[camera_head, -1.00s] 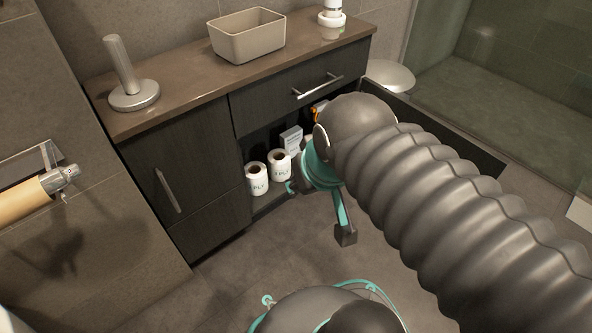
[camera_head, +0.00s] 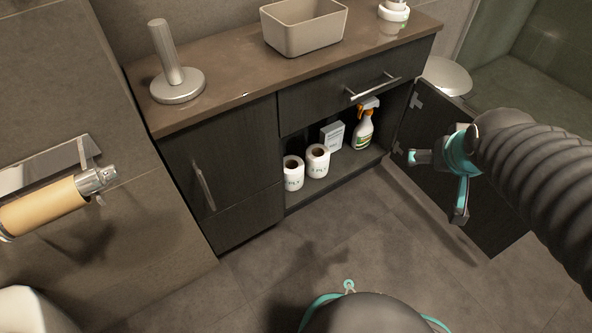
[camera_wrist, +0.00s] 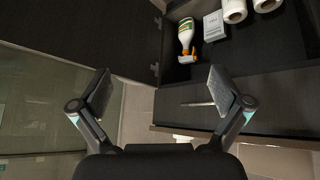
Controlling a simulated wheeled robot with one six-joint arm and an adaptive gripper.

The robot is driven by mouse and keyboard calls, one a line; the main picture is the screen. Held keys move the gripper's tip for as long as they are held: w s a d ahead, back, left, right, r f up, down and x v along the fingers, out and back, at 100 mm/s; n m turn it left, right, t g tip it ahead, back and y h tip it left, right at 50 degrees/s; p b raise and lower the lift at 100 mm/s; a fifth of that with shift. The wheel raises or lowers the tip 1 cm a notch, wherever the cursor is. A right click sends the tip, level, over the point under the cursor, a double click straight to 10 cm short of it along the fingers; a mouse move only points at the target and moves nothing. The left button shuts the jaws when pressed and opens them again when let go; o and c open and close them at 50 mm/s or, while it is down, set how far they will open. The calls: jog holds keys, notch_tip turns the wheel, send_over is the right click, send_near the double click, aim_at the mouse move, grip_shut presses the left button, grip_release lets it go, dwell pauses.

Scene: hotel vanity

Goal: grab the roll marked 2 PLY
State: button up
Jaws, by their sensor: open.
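Two white paper rolls stand upright side by side inside the open cabinet: a left roll (camera_head: 293,173) and a right roll (camera_head: 317,161). Both carry PLY lettering, but I cannot read the numbers clearly. They also show at the top of the wrist view, the left roll (camera_wrist: 267,5) and the right roll (camera_wrist: 234,10), with their labels unreadable. My gripper (camera_head: 436,187) is open and empty, in front of the open cabinet door, well to the right of the rolls. Its two fingers are spread wide in the wrist view (camera_wrist: 162,92).
A white box (camera_head: 332,136) and a spray bottle (camera_head: 363,128) stand right of the rolls on the cabinet floor (camera_head: 340,172). The open door (camera_head: 478,215) hangs at the right. A drawer with a handle (camera_head: 375,87) is above. The floor (camera_head: 330,240) in front is clear.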

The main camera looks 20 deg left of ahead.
jog(key=w+a+f+n+t+y, duration=0.1)
jog(key=w+a+f, duration=0.15)
jog(key=w, duration=0.25)
jog(key=w+a+f+n, duration=0.1)
jog(key=w+a+f, duration=0.1)
jog(key=w+f, duration=0.25)
jog(key=n+t+y+p, duration=0.1)
jog(key=n+y+p, duration=0.1)
jog(key=n+y, duration=0.55)
send_near(299, 177)
jog(key=f+m+y, duration=0.1)
jog(key=m+y, duration=0.1)
jog(key=shift+n, duration=0.25)
jog(key=x, duration=0.7)
jog(key=shift+w+f, duration=0.25)
jog(key=shift+w, duration=0.35)
jog(key=shift+h, duration=0.25)
jog(key=shift+b+x, duration=0.5)
jog(key=shift+x, duration=2.5)
jog(key=shift+s+a+r, duration=0.1)
jog(key=shift+r, duration=0.05)
jog(key=c, duration=1)
jog(key=shift+c, duration=0.2)
